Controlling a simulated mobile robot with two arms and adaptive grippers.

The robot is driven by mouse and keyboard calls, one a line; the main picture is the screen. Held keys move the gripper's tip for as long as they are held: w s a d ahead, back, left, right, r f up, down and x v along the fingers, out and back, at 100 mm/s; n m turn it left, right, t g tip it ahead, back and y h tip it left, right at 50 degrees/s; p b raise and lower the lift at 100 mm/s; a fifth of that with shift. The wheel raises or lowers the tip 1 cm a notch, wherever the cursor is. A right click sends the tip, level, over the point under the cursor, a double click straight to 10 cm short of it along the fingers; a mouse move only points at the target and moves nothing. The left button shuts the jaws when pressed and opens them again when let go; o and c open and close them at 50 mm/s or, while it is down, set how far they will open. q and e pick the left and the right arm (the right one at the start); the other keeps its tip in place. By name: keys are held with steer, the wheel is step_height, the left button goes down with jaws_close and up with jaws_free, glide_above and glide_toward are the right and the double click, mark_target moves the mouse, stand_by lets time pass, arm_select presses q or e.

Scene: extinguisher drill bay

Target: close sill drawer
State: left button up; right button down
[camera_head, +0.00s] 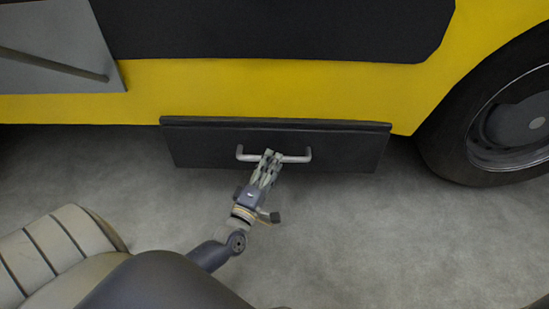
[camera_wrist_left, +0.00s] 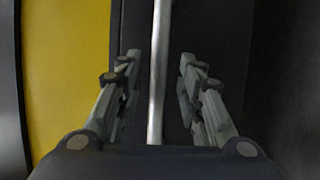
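The sill drawer (camera_head: 210,150) is a wide dark panel low on the yellow vehicle, and a narrow strip of its top edge shows. Its grey bar handle (camera_head: 298,158) runs across the middle of the front. My left gripper (camera_head: 270,157) is at the handle's middle. In the left wrist view my left gripper (camera_wrist_left: 160,58) is open, one finger on each side of the handle bar (camera_wrist_left: 157,100). Gaps show between the bar and both fingers. The drawer's inside is hidden. My right gripper is in neither view.
The yellow vehicle side (camera_head: 140,95) rises above the drawer. A black wheel (camera_head: 450,150) stands to the right. A grey panel with a rod (camera_head: 50,45) is at the upper left. The grey floor (camera_head: 370,235) in front of the drawer is clear at the right.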

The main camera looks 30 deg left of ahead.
arm_select(q)
steer(key=v, duration=0.9)
steer(key=shift+s, duration=0.15)
